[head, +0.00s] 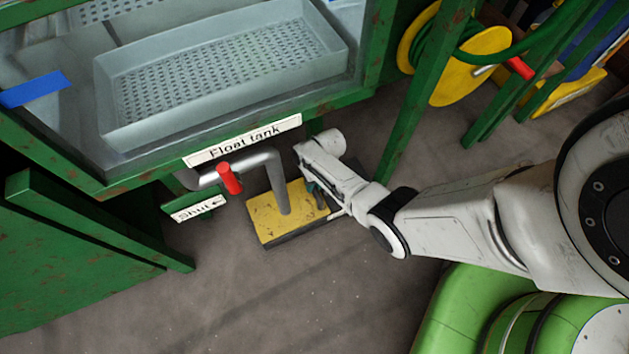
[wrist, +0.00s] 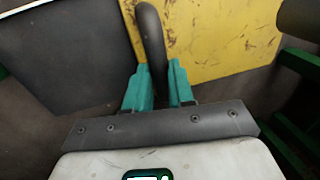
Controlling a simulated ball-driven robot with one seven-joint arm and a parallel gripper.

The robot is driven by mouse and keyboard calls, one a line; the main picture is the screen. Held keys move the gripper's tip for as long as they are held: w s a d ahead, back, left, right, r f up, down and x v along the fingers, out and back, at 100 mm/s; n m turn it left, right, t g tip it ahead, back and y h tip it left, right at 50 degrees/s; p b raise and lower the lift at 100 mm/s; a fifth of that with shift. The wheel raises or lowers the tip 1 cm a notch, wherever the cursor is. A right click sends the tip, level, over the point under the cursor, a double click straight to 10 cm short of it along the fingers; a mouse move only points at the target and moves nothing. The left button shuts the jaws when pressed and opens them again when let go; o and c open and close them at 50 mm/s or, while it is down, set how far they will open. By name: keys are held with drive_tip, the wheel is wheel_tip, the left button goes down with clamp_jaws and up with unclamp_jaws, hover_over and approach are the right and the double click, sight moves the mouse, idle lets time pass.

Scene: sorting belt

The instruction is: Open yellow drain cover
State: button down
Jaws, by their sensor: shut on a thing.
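The yellow drain cover (head: 262,218) lies low near the floor under the float tank, scuffed, with a dark strip along its front edge. In the wrist view the scratched yellow cover (wrist: 225,38) fills the upper right. My gripper (head: 314,188) reaches down at the cover's right side in the head view. In the wrist view its teal fingers (wrist: 160,80) are shut on a dark curved handle (wrist: 150,32), which stands beside the yellow surface. My arm hides the cover's right end, and how far the cover is lifted cannot be told.
A grey pipe (head: 276,182) comes down over the cover. A red-handled lever (head: 229,178) and a "Shut" sign (head: 199,208) are to its left. The green tank frame (head: 150,172) overhangs behind, with a green post (head: 408,110) at right. Floor in front is clear.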

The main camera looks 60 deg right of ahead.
drive_tip(key=s+d, duration=0.2)
drive_tip(key=d, duration=0.1)
drive_tip(key=s+d, duration=0.3)
drive_tip(key=d, duration=0.1)
drive_tip(key=s+d, duration=0.2)
drive_tip(key=d, duration=0.1)
drive_tip(key=shift+s+d, duration=0.15)
drive_tip(key=shift+d, duration=0.2)
drive_tip(key=c, duration=1)
unclamp_jaws()
drive_tip(key=shift+o, duration=0.2)
drive_tip(key=shift+r, duration=0.1)
